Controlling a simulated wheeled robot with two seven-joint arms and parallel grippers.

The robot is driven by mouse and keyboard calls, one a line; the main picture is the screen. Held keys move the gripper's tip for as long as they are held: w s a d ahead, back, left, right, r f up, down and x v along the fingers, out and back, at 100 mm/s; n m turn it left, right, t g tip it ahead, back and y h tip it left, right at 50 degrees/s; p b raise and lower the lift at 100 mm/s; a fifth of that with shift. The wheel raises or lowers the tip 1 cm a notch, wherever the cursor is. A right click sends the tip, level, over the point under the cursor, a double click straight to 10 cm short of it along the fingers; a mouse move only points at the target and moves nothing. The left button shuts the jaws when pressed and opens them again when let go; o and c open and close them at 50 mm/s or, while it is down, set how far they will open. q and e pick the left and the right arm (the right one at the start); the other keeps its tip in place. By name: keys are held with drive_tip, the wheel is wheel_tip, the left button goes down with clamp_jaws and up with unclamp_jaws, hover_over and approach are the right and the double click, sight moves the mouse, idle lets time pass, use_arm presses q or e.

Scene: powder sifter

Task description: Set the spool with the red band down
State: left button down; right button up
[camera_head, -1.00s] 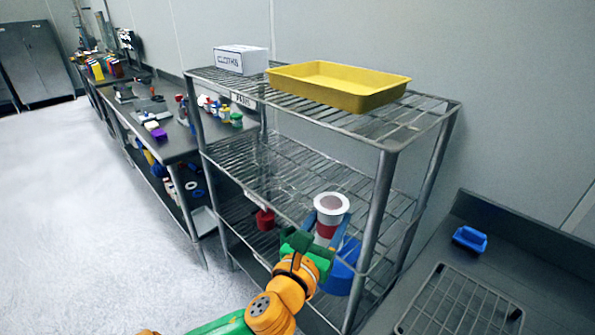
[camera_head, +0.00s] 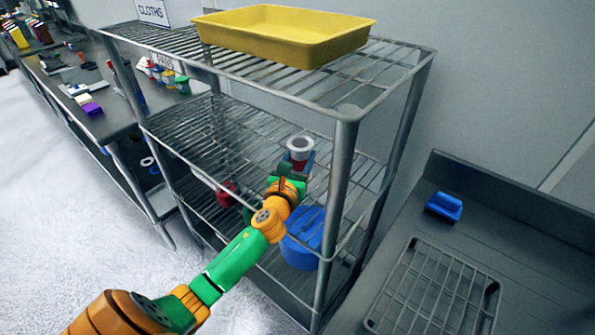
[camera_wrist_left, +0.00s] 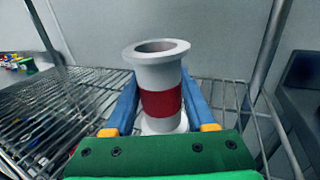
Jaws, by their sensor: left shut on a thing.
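The white spool with the red band (camera_head: 300,152) is upright in my left gripper (camera_head: 297,168), at the middle shelf of the wire rack. In the left wrist view the spool (camera_wrist_left: 160,75) stands between the two blue fingers of the left gripper (camera_wrist_left: 160,105), which are shut on it at the red band. Its wide top flange and hollow top show. The wire shelf (camera_wrist_left: 75,90) shows behind and to the left of it. I cannot tell whether its base touches the shelf. My right gripper is not in view.
A rack post (camera_head: 338,215) stands just right of my arm. A blue container (camera_head: 302,240) and a red item (camera_head: 227,194) are lower down. The middle shelf (camera_head: 190,135) has bare room at left.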

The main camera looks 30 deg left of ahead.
sight(300, 168)
use_arm(q)
drive_tip(key=f, duration=0.1)
drive_tip(key=w+f+b, duration=0.1)
drive_tip(key=f, duration=0.1)
drive_tip(key=f+b, duration=0.1)
drive_tip(key=shift+w+a+f, duration=0.15)
drive_tip(key=shift+a+f, duration=0.25)
drive_tip(key=shift+r, duration=0.1)
drive_tip(key=c, duration=0.7)
unclamp_jaws()
drive_tip(key=shift+f, duration=0.25)
drive_tip(key=o, duration=0.5)
drive_tip(key=shift+r, duration=0.1)
drive_tip(key=shift+c, duration=0.2)
